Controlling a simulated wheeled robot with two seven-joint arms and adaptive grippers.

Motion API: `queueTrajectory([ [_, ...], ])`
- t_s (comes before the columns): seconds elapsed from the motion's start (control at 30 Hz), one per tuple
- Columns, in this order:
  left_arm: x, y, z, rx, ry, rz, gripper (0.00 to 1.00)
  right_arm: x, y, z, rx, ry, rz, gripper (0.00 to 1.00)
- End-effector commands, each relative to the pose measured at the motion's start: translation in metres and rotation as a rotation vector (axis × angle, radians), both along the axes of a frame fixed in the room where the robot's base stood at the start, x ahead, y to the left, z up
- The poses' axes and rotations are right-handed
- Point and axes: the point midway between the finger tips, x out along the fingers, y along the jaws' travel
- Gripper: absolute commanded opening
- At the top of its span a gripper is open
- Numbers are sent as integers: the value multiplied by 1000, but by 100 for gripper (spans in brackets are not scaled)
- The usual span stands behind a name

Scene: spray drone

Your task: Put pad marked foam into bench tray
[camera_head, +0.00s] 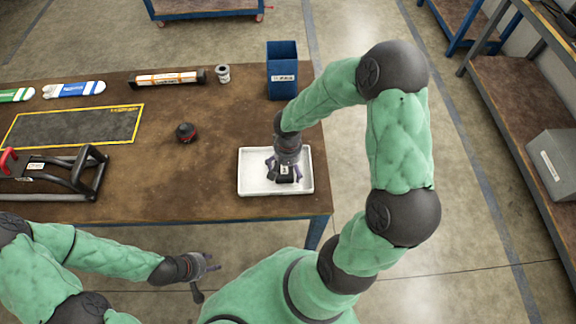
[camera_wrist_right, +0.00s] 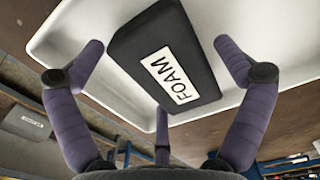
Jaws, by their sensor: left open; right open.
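The black pad marked FOAM (camera_wrist_right: 163,55) lies in the white bench tray (camera_wrist_right: 262,22), as the right wrist view shows. In the head view the pad (camera_head: 285,178) shows as a dark block under my right gripper, partly hidden by it. The white tray (camera_head: 246,183) sits at the right front of the bench. My right gripper (camera_head: 285,165) is open over the tray, its fingers spread around the pad; in the wrist view its fingers (camera_wrist_right: 165,75) stand apart from the pad's sides. My left gripper (camera_head: 207,268) is open and empty, off the bench's front edge.
A blue bin (camera_head: 282,72) stands behind the tray. A yellow-bordered mat (camera_head: 70,128) and a black frame (camera_head: 75,175) lie further left. Bare bench lies between them.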

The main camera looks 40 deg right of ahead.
Motion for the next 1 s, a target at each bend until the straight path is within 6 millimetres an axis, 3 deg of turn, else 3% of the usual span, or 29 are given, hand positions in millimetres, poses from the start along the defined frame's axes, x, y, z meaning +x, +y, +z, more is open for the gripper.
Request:
queueTrajectory([
  [0.27,0,0,6,0,0,0,41,0,0,6,0,0,0,100],
  [0.7,0,0,35,0,0,0,41,1,0,91,-1,-3,0,100],
  [1.0,0,0,42,0,0,0,41,0,0,121,0,0,0,100],
])
